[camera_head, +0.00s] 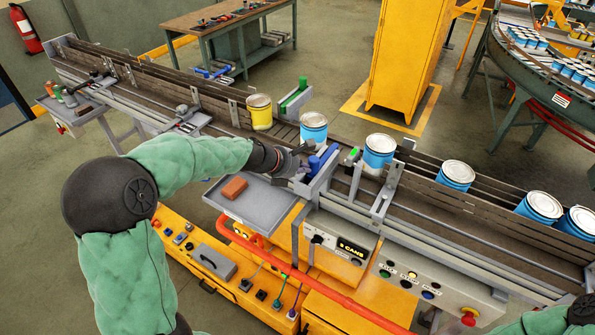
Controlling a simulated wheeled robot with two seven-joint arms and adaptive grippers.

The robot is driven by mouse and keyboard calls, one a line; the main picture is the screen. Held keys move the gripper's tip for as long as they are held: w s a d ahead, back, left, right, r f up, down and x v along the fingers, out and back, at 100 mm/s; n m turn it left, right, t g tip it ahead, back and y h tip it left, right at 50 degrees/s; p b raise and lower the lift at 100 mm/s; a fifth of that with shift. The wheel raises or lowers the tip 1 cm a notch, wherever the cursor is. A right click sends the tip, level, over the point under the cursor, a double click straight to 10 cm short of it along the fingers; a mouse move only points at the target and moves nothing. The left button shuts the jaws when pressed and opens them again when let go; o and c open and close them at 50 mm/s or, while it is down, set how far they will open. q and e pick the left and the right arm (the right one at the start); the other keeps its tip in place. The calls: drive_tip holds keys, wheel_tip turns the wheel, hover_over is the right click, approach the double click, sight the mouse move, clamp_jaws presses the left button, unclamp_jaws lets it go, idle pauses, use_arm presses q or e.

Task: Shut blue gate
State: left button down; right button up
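The blue gate (328,157) appears as blue parts on a grey metal frame at the near side of the conveyor, close to the middle of the view. My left gripper (305,159) is right at these blue parts, its dark fingers just left of them. I cannot tell whether it touches them or how far its fingers are apart. How far the gate reaches across the belt is partly hidden by the gripper and frame. Of my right arm only a green sleeve and dark cuff show at the bottom right corner; its gripper is out of the picture.
Blue cans (313,127) and a yellow can (260,112) stand on the conveyor (225,120). A green-marked gate (295,97) stands at the far side. A grey tray (262,210) with a red block (234,187) and a button panel (420,283) lie on the near side.

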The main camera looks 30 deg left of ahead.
use_arm(q)
drive_tip(key=p, duration=0.4)
approach(324, 156)
drive_tip(key=w+d, duration=0.1)
drive_tip(key=w+f, duration=0.1)
drive_tip(key=shift+w+d+f, duration=0.25)
drive_tip(key=shift+d+f, duration=0.05)
drive_tip(key=shift+d, duration=0.05)
